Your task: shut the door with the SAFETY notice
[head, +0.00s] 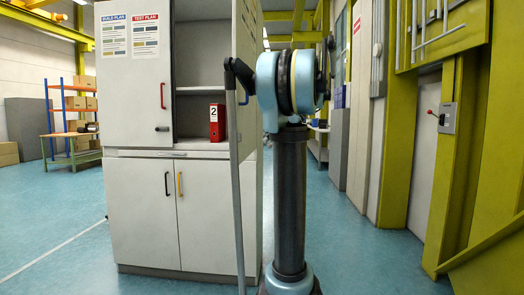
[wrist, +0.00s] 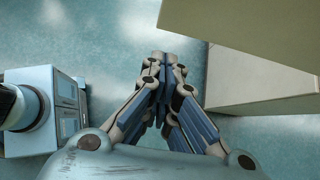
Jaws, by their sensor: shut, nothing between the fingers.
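No SAFETY notice is readable in either view. In the head view a light grey cabinet (head: 143,212) stands ahead. Its upper left door (head: 130,110) is shut and bears BUILD PLAN and TEST PLAN notices. The upper right compartment (head: 201,50) stands open. A pale panel (head: 247,60) rises at its right; I cannot tell whether this is the swung-open door or the cabinet's side. My gripper (wrist: 171,60) is shut and empty in the wrist view, above the floor. A beige panel (wrist: 240,25) lies to its upper right, apart from the fingertips.
A red binder (head: 217,123) marked 2 stands in the open compartment. The lower doors (head: 150,200) are shut. A yellow-green frame (head: 398,150) with a grey lever box (head: 447,118) stands at the right. Blue floor (head: 360,250) is clear between. A workbench (head: 75,143) stands far left.

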